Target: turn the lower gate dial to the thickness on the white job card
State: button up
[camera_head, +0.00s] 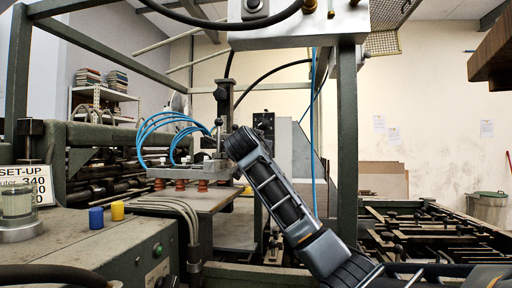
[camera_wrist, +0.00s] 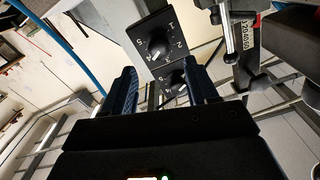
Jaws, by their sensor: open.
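In the wrist view, a black dial plate (camera_wrist: 158,40) has a round knob and pale numerals around it. A second black dial (camera_wrist: 175,80) sits below it, partly hidden, between my fingers. My gripper (camera_wrist: 163,84) is open, one finger on each side of this lower dial, and no contact shows. I cannot read the lower dial's setting. In the head view, my gripper is hidden behind the machine and my wrist, close to a dark dial panel (camera_head: 263,125). The white job card (camera_head: 42,178) stands at the far left, headed "SET-UP", with 340 readable; a glass jar and the frame edge cut off the other lines.
A suction-cup bar (camera_head: 190,171) with blue hoses hangs left of my arm. A green frame post (camera_head: 347,140) stands right of it. In the wrist view, a metal lever (camera_wrist: 227,28) stands right of the dials.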

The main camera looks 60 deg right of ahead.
jog(key=p+x, duration=0.1)
jog(key=x, duration=0.5)
jog(key=shift+w+d, duration=0.15)
jog(key=shift+d, duration=0.15)
jog(key=shift+f, duration=0.1)
jog(key=c, duration=1.1)
